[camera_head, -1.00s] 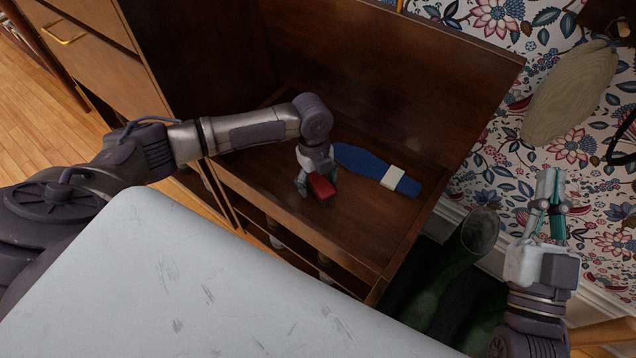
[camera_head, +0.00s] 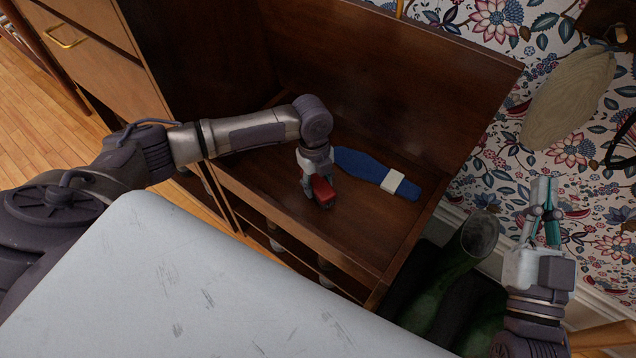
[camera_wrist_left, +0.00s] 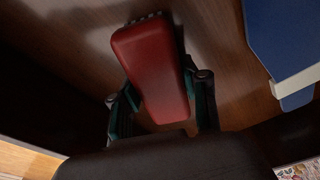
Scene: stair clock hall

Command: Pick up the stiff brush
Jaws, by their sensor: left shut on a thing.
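The stiff brush (camera_head: 322,191) has a red block-shaped back and is at the front part of the wooden shelf. My left gripper (camera_head: 316,190) is shut on it. In the left wrist view the red brush (camera_wrist_left: 153,70) sits between the two fingers (camera_wrist_left: 160,105), with small bristle tufts showing along its far end. I cannot tell whether it touches the shelf or is just above it. My right gripper (camera_head: 545,185) is empty as far as I can see, in front of the wallpaper; its finger gap is unclear.
A blue flat object with a white band (camera_head: 365,165) lies on the shelf (camera_head: 350,235) just right of the brush. A tall wooden back panel (camera_head: 400,80) stands behind. A dark green boot-like object (camera_head: 450,270) is at the lower right.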

